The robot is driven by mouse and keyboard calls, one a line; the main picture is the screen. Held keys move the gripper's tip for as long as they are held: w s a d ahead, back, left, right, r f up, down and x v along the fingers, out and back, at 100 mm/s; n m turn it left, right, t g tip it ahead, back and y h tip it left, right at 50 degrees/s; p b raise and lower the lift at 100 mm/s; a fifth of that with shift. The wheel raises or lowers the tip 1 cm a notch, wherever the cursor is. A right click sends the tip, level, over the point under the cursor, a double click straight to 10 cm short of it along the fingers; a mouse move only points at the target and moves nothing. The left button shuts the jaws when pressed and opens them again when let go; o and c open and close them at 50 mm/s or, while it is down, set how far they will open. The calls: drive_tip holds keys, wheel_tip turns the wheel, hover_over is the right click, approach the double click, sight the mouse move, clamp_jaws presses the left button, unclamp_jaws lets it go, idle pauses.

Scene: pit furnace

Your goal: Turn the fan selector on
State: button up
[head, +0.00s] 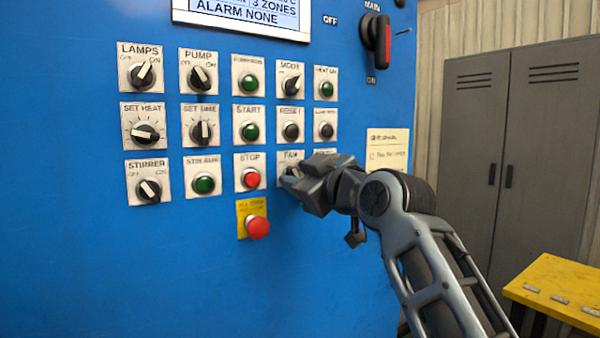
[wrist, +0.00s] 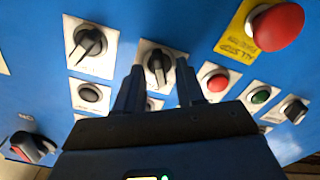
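The fan selector is a black knob on a white plate on the blue panel. In the head view its plate, lettered FAN (head: 291,156), is mostly covered by my gripper (head: 288,177). In the wrist view the fan selector knob (wrist: 158,64) shows between the two fingertips of my gripper (wrist: 160,68). The fingers are open, one on each side of the knob, with a visible gap on both sides. I cannot tell how deep the fingers reach around it. The pointer's setting is not clear.
The red STOP button (head: 250,179) is just left of the fan plate. The red all-stop button (head: 257,228) sticks out below it. Another black selector (wrist: 88,42) is beside the fan selector. A grey locker (head: 515,150) and yellow table (head: 560,285) stand at right.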

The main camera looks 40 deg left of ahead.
drive_tip(key=shift+a, duration=0.15)
drive_tip(key=shift+c, duration=0.3)
clamp_jaws()
drive_tip(key=shift+m, duration=0.3)
drive_tip(key=m+p, duration=0.1)
drive_tip(key=m, duration=0.4)
drive_tip(key=shift+w+r+m+p, duration=0.1)
drive_tip(key=shift+m+p, duration=0.2)
drive_tip(key=m+p, duration=0.2)
drive_tip(key=m, duration=0.3)
drive_tip(key=shift+w+m, duration=0.15)
drive_tip(key=shift+m, duration=0.15)
idle(0.4)
